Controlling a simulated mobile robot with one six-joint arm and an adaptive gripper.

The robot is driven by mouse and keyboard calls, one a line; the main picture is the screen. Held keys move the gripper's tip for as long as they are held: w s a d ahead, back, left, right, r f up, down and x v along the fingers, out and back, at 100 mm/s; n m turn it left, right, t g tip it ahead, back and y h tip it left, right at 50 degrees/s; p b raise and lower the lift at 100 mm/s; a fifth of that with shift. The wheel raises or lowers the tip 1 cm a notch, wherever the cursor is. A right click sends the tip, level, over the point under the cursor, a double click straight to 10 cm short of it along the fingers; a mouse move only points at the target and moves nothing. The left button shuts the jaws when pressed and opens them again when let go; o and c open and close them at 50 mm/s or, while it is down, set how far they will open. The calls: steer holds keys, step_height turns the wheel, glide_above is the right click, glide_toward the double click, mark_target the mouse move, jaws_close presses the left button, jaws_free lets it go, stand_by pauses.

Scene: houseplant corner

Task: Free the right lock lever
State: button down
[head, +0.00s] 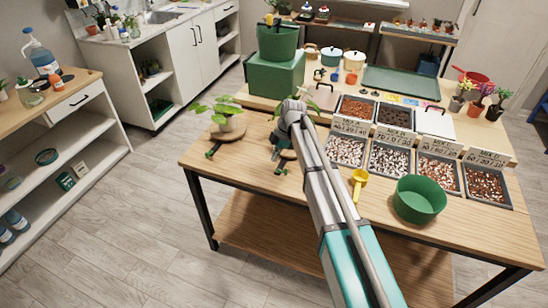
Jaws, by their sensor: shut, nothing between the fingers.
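A dark green lever (212,151) sticks out at the front left of this board. Another dark green lever end (281,171), the one on the right, shows at the table just below my gripper (277,154). My gripper is low over the table, to the right of the plant, its fingers shut and empty. It hides part of this right lever, and I cannot tell whether they touch. A bit of wood (289,154) shows beside the fingers.
To the right stand several trays of substrate (346,151), a yellow scoop (358,182) and a green bowl (420,199). A green pot (277,42) on a green box (275,75) stands behind. The table's front left is bare.

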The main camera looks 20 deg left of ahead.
steer(key=shift+p+v, duration=0.85)
steer(key=shift+v, duration=0.35)
steer(key=s+d+m+t+h, duration=0.1)
steer(key=s+d+m, duration=0.4)
steer(key=d+m, duration=0.4)
steer(key=s+d+m+h, duration=0.1)
steer(key=s+d+m, duration=0.4)
steer(key=d, duration=1.4)
steer(key=s+d+m+t, duration=0.1)
steer(key=s+d+m, duration=0.4)
steer(key=d+m, duration=0.7)
steer(key=d, duration=0.3)
steer(key=shift+s+f+m+t+h, duration=0.15)
steer(key=shift+f+m+t+h, duration=0.15)
steer(key=shift+f+h, duration=0.1)
